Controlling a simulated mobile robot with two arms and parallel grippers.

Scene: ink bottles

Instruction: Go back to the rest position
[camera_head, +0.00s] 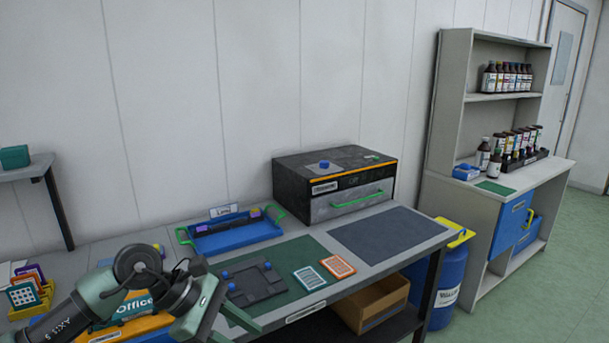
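My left arm comes in from the lower left, bent over the front left of the workbench. Its gripper (240,328) is near the bottom edge, in front of the black plate fixture. Its green fingers look spread apart, with nothing seen between them; part of the gripper is cut off by the frame. My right gripper is not in view.
The workbench holds a black plate fixture (254,284), a blue tray (236,236) with green handles, two cards (338,266) and a black drawer box (346,178). A blue barrel (449,277) stands beside it. A shelf unit (452,100) with several bottles stands right. Floor is clear lower right.

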